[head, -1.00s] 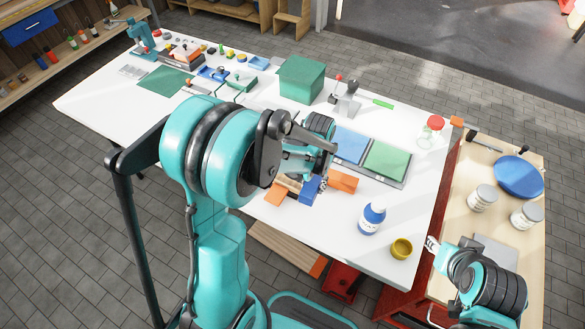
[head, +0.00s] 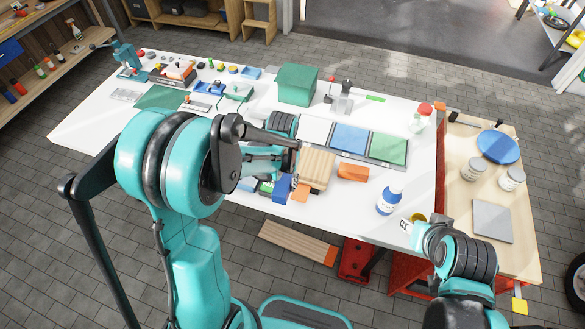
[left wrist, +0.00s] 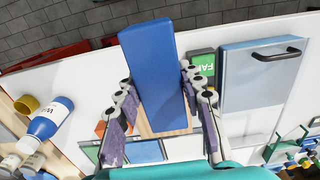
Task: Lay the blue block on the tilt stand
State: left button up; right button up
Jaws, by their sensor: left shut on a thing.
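The blue block (head: 282,187) is in my left gripper (head: 292,172), close to the near edge of the white bench top. In the left wrist view the blue block (left wrist: 155,70) lies lengthwise between the two fingers, which are shut on it. A slatted wooden piece (head: 317,168), which looks like the tilt stand, is just right of the gripper and block. Part of its wood (left wrist: 165,128) shows behind the block in the left wrist view. Contact between block and stand cannot be made out. My right gripper (head: 408,224) is at the lower right, its fingers unclear.
An orange block (head: 352,172) lies right of the stand. Blue (head: 349,138) and green (head: 388,148) pads lie behind. A green box (head: 297,84) stands farther back. Bare bench top lies between orange block and bottle.

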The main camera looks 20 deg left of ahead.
aim_at(310, 167)
jog(key=i+j, duration=0.15)
jog(key=j, duration=0.15)
jog(key=i+j, duration=0.1)
jog(key=j, duration=0.15)
jog(key=i+j, duration=0.15)
jog(key=j, duration=0.15)
jog(key=i+l, duration=0.1)
jog(key=i, duration=0.35)
